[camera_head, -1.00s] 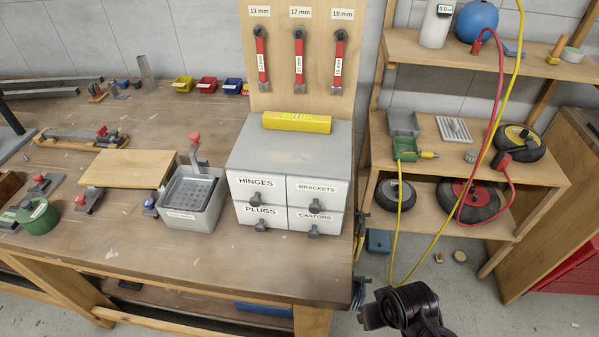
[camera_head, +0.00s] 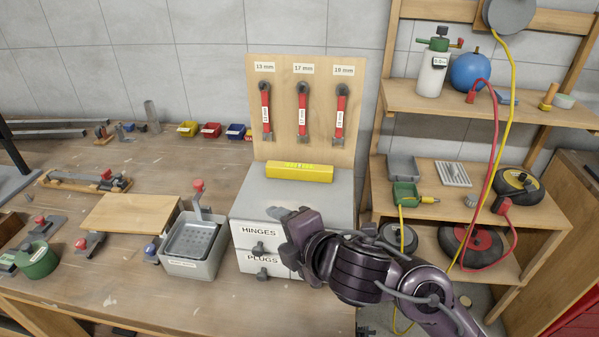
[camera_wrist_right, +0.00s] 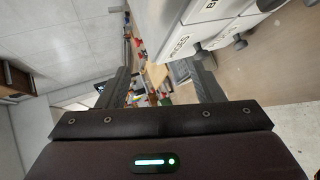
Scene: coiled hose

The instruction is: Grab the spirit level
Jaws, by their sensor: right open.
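The spirit level is a yellow bar (camera_head: 299,172) lying flat on top of the grey drawer cabinet (camera_head: 330,195), in front of the wrench board. My right gripper (camera_head: 279,213) is in front of the cabinet's upper part, below and nearer than the level, and apart from it in the picture. In the right wrist view the two fingers of my right gripper (camera_wrist_right: 160,85) stand wide apart with nothing held between them. My right arm hides the cabinet's right-hand drawers. I cannot make out the level in the right wrist view. My left gripper is not in view.
A board with red wrenches (camera_head: 302,112) stands upright behind the level. A grey bin (camera_head: 190,268) stands left of the cabinet. A shelf (camera_head: 470,108) to the right carries a blue ball and hanging red and yellow hoses. Air above the level is clear.

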